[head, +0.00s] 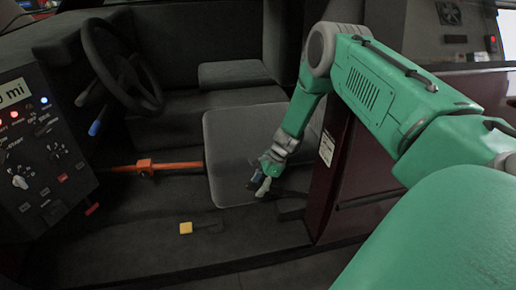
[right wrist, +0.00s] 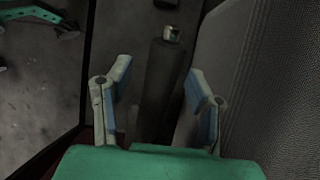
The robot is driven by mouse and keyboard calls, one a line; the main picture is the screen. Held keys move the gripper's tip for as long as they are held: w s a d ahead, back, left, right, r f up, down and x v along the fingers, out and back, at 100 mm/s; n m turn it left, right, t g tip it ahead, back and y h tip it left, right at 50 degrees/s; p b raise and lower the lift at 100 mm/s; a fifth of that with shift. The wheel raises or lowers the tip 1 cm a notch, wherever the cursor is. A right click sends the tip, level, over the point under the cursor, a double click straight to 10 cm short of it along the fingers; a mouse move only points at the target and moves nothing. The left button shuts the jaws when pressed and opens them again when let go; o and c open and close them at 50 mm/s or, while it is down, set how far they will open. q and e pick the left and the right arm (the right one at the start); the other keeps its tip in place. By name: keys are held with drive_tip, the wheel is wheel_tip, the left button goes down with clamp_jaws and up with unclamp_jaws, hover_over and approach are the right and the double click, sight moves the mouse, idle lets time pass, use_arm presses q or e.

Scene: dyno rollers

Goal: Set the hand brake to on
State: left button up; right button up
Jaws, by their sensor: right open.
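The hand brake is a dark lever (right wrist: 160,90) with a small shiny tip in the right wrist view. It lies between the two spread fingers of my right gripper (right wrist: 158,78), with space on both sides; I cannot tell how far it is from them in depth. In the head view, my right gripper (head: 262,184) is open at the right edge of the seat, low beside the dark red door pillar. The brake is hard to make out there, dark against the dark floor. My left gripper is not in view.
A grey seat (head: 230,135) borders the gripper on one side, the dark red pillar (head: 345,160) on the other. A steering wheel (head: 122,65), a control panel (head: 35,150), an orange bar (head: 165,167) and a yellow pedal-like block (head: 186,228) are to the left.

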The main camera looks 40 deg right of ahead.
drive_tip(key=shift+d+r, duration=0.15)
drive_tip(key=shift+r, duration=0.3)
drive_tip(key=r, duration=0.9)
drive_tip(key=shift+a, duration=0.35)
drive_tip(key=shift+d, duration=0.1)
